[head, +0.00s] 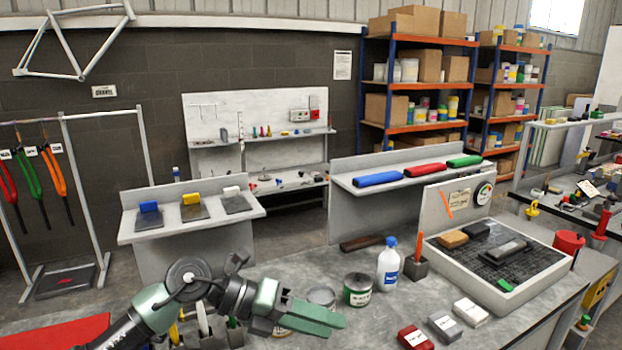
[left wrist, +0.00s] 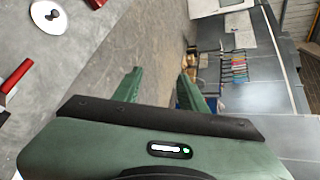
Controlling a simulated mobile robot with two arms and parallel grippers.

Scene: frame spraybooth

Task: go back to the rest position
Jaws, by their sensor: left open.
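My left gripper (head: 318,316) reaches in from the lower left of the head view, over the near edge of the grey workbench (head: 375,262). Its two green fingers are apart with nothing between them. In the left wrist view the fingers of the gripper (left wrist: 160,82) also stand apart, with bare floor between and beyond them. My right gripper does not show in either view.
Near the left gripper stand a green-labelled can (head: 357,290), a white bottle (head: 388,265) and small boxes, one red (head: 414,337). A tray (head: 545,262) with blocks is at the right. Concrete floor (head: 290,235) lies open behind the bench.

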